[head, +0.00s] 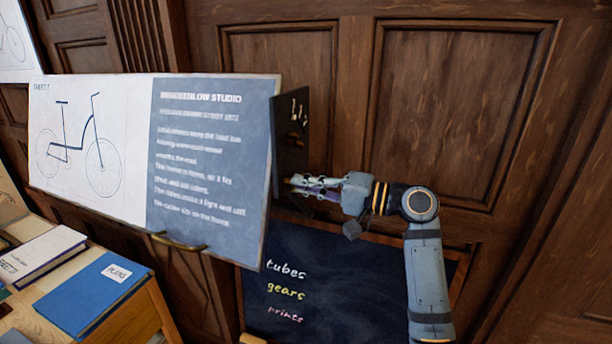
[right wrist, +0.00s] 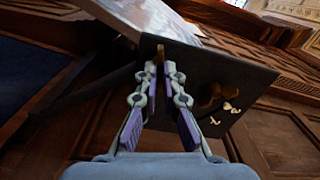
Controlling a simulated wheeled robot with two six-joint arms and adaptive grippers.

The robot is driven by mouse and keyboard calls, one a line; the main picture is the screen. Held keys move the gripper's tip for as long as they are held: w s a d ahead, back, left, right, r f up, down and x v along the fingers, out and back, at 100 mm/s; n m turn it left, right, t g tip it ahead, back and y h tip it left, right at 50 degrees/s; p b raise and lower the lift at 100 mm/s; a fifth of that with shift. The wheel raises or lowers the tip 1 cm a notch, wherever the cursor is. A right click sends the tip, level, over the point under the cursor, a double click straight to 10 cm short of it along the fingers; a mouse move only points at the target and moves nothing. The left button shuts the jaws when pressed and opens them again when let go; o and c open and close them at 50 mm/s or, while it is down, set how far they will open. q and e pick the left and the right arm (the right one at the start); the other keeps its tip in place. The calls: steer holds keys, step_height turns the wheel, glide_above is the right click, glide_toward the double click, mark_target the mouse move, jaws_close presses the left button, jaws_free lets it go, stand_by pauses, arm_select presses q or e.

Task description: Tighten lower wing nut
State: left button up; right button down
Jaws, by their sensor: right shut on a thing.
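The tilted drafting board (head: 215,170) carries a bicycle drawing and a blue text panel. A dark side plate (head: 283,150) stands at its right edge, and it shows in the right wrist view (right wrist: 238,75). An upper brass wing nut (head: 296,139) is on the plate, also seen in the right wrist view (right wrist: 210,95). My right gripper (head: 291,183) reaches in from the right to the plate's lower part. Its fingertips (right wrist: 160,68) are closed on the lower wing nut (right wrist: 160,52), mostly hidden between them. My left gripper is out of view.
A black chalkboard (head: 330,285) with coloured words stands below my right arm. A wooden desk (head: 140,318) with a blue book (head: 92,295) and a white book (head: 40,255) is at lower left. Dark wood panelling (head: 460,110) is behind.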

steer(key=shift+m+p, duration=0.75)
steer(key=shift+m, duration=0.35)
steer(key=c, duration=1.3)
jaws_free()
steer(key=shift+v, duration=5.9)
